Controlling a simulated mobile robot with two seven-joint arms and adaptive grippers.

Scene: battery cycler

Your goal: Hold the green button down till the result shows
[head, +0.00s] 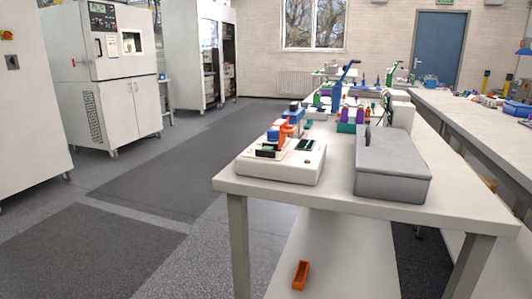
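A low cream-coloured instrument (290,173) sits at the near left end of the white workbench. It has a small dark display (308,145) with a greenish tint on its top. A dark slot or holder with a little green in it (268,150) is at its left. A small round brownish spot (307,161) is on its top near the front. I cannot make out a distinct green button at this size, and no readable result shows on the display. Neither of my grippers is in view.
A grey lidded box (390,178) stands right of the instrument on the workbench (335,193). Orange and blue items (283,130) crowd behind it. An orange tray (300,275) lies on the lower shelf. Another bench (480,120) runs along the right. Open floor (160,185) lies left.

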